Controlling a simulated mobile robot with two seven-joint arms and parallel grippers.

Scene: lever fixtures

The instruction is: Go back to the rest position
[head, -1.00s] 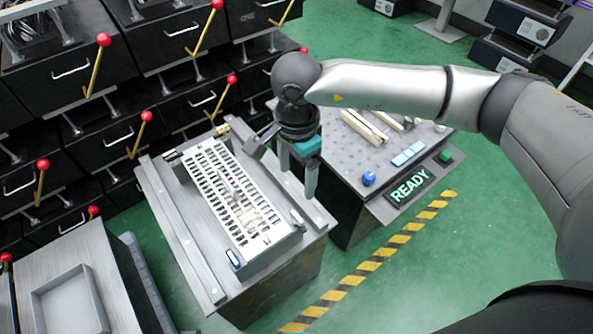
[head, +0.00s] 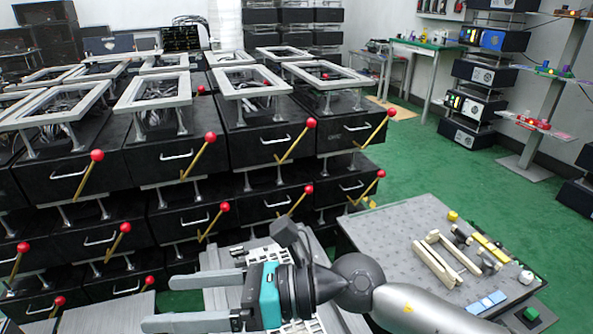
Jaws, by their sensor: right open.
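My right gripper (head: 158,303) shows at the lower middle of the head view, its arm coming in from the lower right. Its two grey fingers point left and are spread apart, with nothing between them. The gripper is in front of the grey bench with the white slotted rack (head: 262,256) and hides most of that rack. My left gripper is not in view.
Black drawer units with red-knobbed levers (head: 205,155) fill the left and middle, topped by grey frames (head: 153,91). A grey perforated table (head: 395,235) with cream bars (head: 438,262) and blue blocks stands right. Green floor (head: 430,160) is clear behind it.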

